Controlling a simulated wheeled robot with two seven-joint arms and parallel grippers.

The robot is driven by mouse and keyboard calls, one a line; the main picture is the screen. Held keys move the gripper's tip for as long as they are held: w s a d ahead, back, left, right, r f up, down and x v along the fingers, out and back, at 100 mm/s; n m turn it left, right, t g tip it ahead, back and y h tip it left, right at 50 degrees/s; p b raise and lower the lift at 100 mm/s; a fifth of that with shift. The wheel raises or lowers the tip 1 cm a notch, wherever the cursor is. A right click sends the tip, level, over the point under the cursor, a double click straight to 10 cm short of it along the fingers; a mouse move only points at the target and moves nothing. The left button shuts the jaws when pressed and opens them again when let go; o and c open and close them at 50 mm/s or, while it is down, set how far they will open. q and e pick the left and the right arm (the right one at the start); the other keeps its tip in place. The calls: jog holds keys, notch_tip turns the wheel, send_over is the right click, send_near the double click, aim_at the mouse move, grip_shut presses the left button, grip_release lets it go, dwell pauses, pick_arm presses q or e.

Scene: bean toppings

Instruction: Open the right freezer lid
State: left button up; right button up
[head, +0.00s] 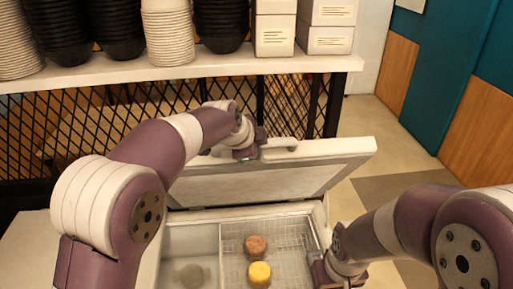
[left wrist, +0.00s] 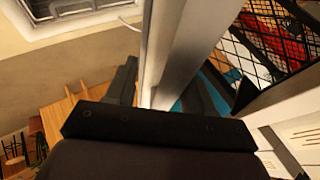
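The freezer lid (head: 270,180) is white with a grey inner face. It stands raised and tilted back behind the open freezer (head: 208,216). A white handle (head: 287,141) shows at its top edge. My left gripper (head: 246,153) is at the lid's top edge, left of the handle's visible end. In the left wrist view, the fingers of my left gripper (left wrist: 165,90) are spread, with the lid's edge (left wrist: 158,45) between them. My right gripper (head: 324,268) is low at the freezer's right rim, partly cut off, so its opening is unclear.
Inside the freezer, a wire basket (head: 285,240) holds a brown tub (head: 256,246) and a yellow tub (head: 259,274). A shelf (head: 200,68) with stacked bowls and white boxes stands behind the lid, above a black lattice (head: 110,118). Open floor (head: 375,130) lies to the right.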

dwell(0.3)
pick_arm(q)
jog(key=shift+s+r, duration=0.1)
jog(key=shift+r, duration=0.05)
jog(key=b+v, duration=0.5)
jog(key=v, duration=0.7)
jog(key=shift+a, duration=0.2)
jog(key=shift+s, duration=0.1)
